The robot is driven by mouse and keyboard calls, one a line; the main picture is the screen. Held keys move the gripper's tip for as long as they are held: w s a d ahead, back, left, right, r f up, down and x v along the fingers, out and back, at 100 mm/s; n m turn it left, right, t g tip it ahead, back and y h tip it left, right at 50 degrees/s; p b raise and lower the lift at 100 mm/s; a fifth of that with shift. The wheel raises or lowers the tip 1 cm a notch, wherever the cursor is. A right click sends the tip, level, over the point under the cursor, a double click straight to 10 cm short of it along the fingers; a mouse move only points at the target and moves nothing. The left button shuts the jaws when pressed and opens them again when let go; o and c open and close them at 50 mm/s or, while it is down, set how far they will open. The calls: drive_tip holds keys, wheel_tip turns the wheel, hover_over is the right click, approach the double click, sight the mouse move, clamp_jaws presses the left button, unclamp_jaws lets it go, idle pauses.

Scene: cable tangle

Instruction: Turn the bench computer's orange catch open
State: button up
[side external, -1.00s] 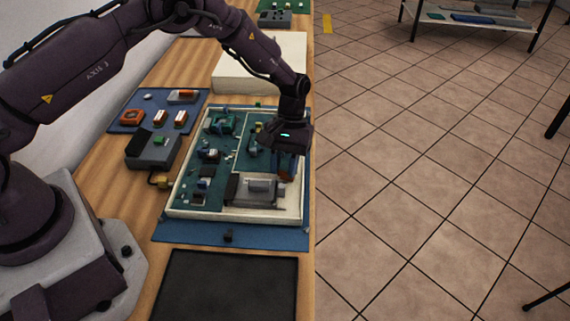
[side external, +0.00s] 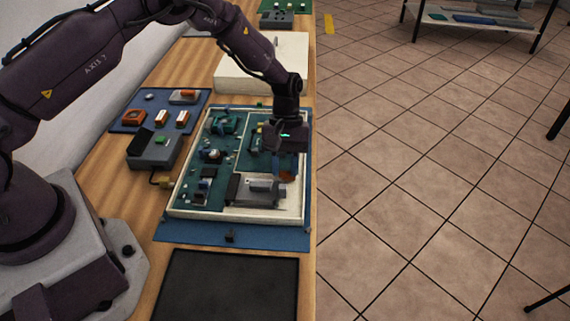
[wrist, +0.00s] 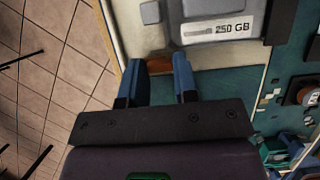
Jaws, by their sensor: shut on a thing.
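The bench computer is a cream-rimmed open case (side external: 238,215) with green boards, lying on a blue mat. My gripper (side external: 282,166) is low over its right side, just behind the grey drive (side external: 258,192). The orange catch (side external: 287,177) shows beneath it in the side view. In the wrist view, my two blue fingers (wrist: 160,72) stand with a gap between them, and a bit of the orange catch (wrist: 137,64) shows at the left fingertip. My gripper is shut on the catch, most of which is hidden. The drive (wrist: 222,30) carries a 250 GB label.
A blue mat (side external: 153,98) with several small parts and a grey box (side external: 155,147) lie left of the case. A white box (side external: 262,70) stands behind it. A black mat (side external: 232,285) lies in front. The bench's right edge is close to the case.

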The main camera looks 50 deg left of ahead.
drive_tip(key=o, duration=0.9)
drive_tip(key=v, duration=1.3)
drive_tip(key=shift+d+r, duration=0.1)
drive_tip(key=s+r+m+t+y, duration=0.1)
drive_tip(key=s+r+m+t, duration=0.2)
drive_tip(key=s+r, duration=0.3)
drive_tip(key=s+a+r+m+t+y, duration=0.1)
drive_tip(key=s+r+m+t, duration=0.2)
drive_tip(key=s+r, duration=0.4)
drive_tip(key=s+r+m+t+y, duration=0.1)
drive_tip(key=s+r, duration=0.5)
drive_tip(key=s, duration=0.9)
drive_tip(key=shift+a+r+m+t, duration=0.15)
drive_tip(key=shift+a+m+t, duration=0.05)
drive_tip(key=shift+m+t, duration=0.3)
drive_tip(key=shift+a+r+m+t, duration=0.2)
drive_tip(key=shift+m+t, duration=0.2)
drive_tip(key=shift+m, duration=0.2)
